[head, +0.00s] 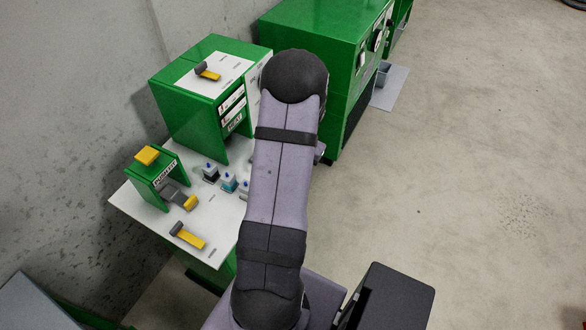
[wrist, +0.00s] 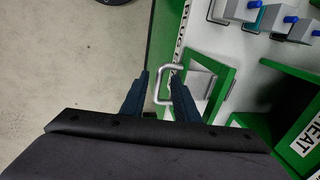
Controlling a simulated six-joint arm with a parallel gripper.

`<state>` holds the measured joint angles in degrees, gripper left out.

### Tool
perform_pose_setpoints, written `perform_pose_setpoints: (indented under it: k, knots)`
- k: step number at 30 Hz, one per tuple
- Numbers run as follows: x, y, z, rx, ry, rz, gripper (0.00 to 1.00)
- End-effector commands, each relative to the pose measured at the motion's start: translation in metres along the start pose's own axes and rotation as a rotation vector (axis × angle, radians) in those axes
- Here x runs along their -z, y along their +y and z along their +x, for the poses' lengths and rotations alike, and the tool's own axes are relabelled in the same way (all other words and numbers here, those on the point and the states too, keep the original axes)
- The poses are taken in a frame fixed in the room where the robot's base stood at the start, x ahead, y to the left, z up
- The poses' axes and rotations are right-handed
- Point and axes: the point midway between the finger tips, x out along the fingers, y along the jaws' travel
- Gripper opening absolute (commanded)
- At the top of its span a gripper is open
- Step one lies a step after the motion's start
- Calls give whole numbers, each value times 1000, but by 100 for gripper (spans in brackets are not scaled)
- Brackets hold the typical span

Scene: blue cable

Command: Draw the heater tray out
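The heater is a green box marked HEAT (head: 235,122) on the white bench top in the head view. Part of a HEAT label (wrist: 306,131) also shows at the right of the wrist view. In the wrist view a silver U-shaped handle (wrist: 158,84) sticks out by a green-framed opening. I cannot tell for sure whether it belongs to the heater tray, whose body I cannot make out. My gripper (wrist: 160,80) is open, its two dark fingers apart with the handle's outer bar between them. Contact is unclear. In the head view my arm hides the gripper.
A green press-like unit (head: 155,180) with a yellow top and a yellow-handled lever (head: 188,237) stand at the bench's left. Small blue-topped blocks (head: 228,182) sit mid-bench. A large green cabinet (head: 320,40) stands behind.

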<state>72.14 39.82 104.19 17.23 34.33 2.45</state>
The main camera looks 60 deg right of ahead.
Motion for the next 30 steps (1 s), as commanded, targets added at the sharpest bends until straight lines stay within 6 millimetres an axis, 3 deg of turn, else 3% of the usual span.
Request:
perform_pose_setpoints:
  k: [18,30]
  knots:
    - [0,0,-66,0,2,0,28]
    - [0,0,-71,0,0,0,28]
